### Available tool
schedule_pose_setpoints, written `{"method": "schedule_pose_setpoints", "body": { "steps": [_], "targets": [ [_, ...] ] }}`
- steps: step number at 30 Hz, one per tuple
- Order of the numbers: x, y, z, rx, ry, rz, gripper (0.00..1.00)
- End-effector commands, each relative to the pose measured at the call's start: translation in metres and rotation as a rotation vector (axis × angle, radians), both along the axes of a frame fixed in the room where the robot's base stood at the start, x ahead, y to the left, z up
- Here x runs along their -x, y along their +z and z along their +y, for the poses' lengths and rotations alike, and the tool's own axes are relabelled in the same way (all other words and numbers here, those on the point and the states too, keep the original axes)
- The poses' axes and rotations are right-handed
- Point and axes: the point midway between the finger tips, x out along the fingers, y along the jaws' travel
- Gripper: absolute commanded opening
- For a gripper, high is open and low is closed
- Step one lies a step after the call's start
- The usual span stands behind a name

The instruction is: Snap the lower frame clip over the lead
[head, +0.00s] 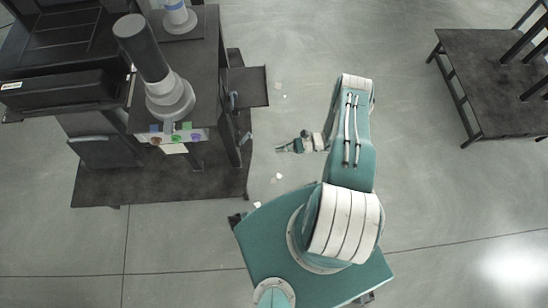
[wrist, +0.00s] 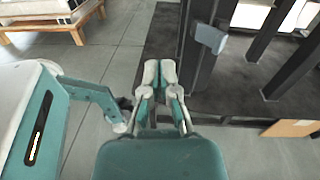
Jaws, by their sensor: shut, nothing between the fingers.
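My gripper (head: 284,148) points left toward the dark frame in the head view. In the wrist view my gripper (wrist: 160,72) has its pale fingertips together with nothing between them. A blue-grey block, perhaps a clip (wrist: 211,38), sticks out from a dark upright post (wrist: 197,65), right of and above the fingertips. I see a gap between fingertips and block in the picture. In the head view a small grey piece (head: 233,99) is on the frame's right side. I cannot make out the lead, nor tell which clip is the lower one.
A dark frame with a base plate (head: 100,190) and a grey column (head: 145,55) stands at left. A side plate (head: 248,87) juts out from it. A dark table (head: 490,85) stands at upper right. Open floor (head: 330,30) lies between, with small white scraps.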

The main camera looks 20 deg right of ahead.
Motion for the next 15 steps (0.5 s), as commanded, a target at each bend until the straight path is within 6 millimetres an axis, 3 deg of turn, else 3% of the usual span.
{"method": "schedule_pose_setpoints", "body": {
  "steps": [3,6,15],
  "targets": [
    [0.016,-0.023,0.007,-0.049,-0.058,0.028,0.0],
    [0.021,-0.031,0.01,-0.066,-0.08,0.039,0.0],
    [0.011,-0.033,0.029,-0.07,-0.081,0.041,0.0]
  ]
}}
